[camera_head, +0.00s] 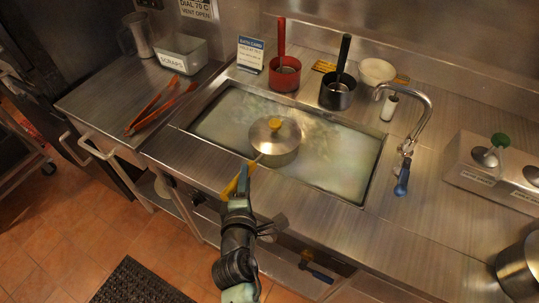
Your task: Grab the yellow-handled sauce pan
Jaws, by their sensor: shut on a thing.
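The yellow-handled sauce pan (274,148) is a round silver pan with a lid and a yellow knob. It is over the cloudy water bath (215,118) set into the steel counter, near the middle of the view. Its yellow handle (241,180) points toward the front edge of the counter. My gripper (237,196) is at the front end of this handle and is shut on it. The fingertips are small and partly hidden at this distance. I cannot tell whether the pan touches the water.
A red pot (285,79) and a black pot (337,95) stand behind the bath. A faucet (420,113) with a blue handle is at its right. Orange-handled tongs (152,106) and a scraps bin (184,55) are on the left counter.

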